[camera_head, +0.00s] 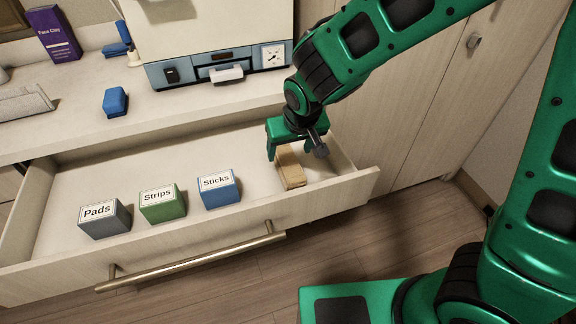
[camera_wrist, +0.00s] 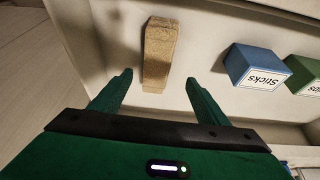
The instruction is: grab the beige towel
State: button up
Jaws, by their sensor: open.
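The beige towel (camera_head: 290,167) is a small, narrow folded block lying in the open drawer, at its right end. In the wrist view the towel (camera_wrist: 160,52) lies lengthwise, a little beyond the fingertips and between their lines. My gripper (camera_head: 289,150) is over the right part of the drawer, just at the towel's back end in the head view. In the wrist view my gripper (camera_wrist: 158,82) is open, with one green finger on each side and nothing held between them. The gripper partly hides the towel's back end in the head view.
The drawer (camera_head: 334,192) also holds a blue Sticks box (camera_head: 218,188), a green Strips box (camera_head: 162,203) and a grey Pads box (camera_head: 104,218). The drawer's right wall is close to the towel. The counter above bears a white appliance (camera_head: 210,40) and a blue block (camera_head: 115,101).

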aim_at(288, 161)
jog(key=x, duration=0.5)
jog(key=shift+w+f, duration=0.1)
jog(key=shift+f, duration=0.05)
jog(key=x, duration=0.4)
jog(key=shift+w+d, duration=0.1)
jog(key=shift+d, duration=0.2)
jog(key=shift+w+a+f, duration=0.1)
jog(key=shift+w+f, duration=0.1)
jog(key=shift+f, duration=0.35)
jog(key=c, duration=1.2)
